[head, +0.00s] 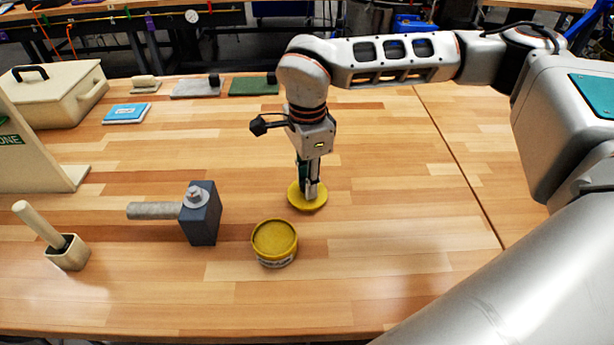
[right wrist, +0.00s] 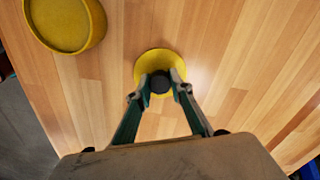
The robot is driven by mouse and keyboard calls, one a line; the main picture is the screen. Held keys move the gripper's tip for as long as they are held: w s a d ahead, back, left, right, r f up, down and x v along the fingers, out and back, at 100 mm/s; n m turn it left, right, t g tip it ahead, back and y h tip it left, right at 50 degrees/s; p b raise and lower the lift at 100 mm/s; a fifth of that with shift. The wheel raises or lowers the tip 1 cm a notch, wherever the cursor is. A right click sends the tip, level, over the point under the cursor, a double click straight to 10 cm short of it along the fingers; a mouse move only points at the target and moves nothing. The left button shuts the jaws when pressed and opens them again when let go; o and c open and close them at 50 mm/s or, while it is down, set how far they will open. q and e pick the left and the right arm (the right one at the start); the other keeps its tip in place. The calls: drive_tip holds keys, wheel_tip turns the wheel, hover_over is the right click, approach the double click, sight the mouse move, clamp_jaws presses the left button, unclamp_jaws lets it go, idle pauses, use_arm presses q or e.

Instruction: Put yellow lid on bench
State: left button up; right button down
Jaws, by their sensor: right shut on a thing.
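The yellow lid (head: 296,199) is a round disc with a dark knob (right wrist: 160,82) in its middle. My right gripper (head: 310,192) points down over it and is shut on the knob. The lid (right wrist: 160,58) lies flat at or very close to the bench top (head: 390,200); I cannot tell whether it touches. An open yellow-rimmed round tin (head: 274,241) stands in front of the lid, a little to the left in the head view. It also shows at the upper left of the right wrist view (right wrist: 66,20). My left gripper is not in view.
Left of the tin stand a dark block with a grey cylinder (head: 201,213) and a small wooden holder with a handle (head: 68,252). A cream box (head: 65,95), a blue booklet (head: 126,113) and flat plates (head: 253,86) are farther back. The bench right of the lid is clear.

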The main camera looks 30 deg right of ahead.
drive_tip(key=shift+f, duration=0.15)
idle(0.3)
drive_tip(key=shift+f, duration=0.3)
drive_tip(key=c, duration=1.6)
unclamp_jaws()
drive_tip(key=shift+o, duration=0.2)
drive_tip(key=shift+r, duration=0.1)
drive_tip(key=shift+r+p, duration=1.35)
drive_tip(key=shift+r, duration=0.65)
drive_tip(key=shift+r+p, duration=1)
drive_tip(key=shift+r, duration=0.45)
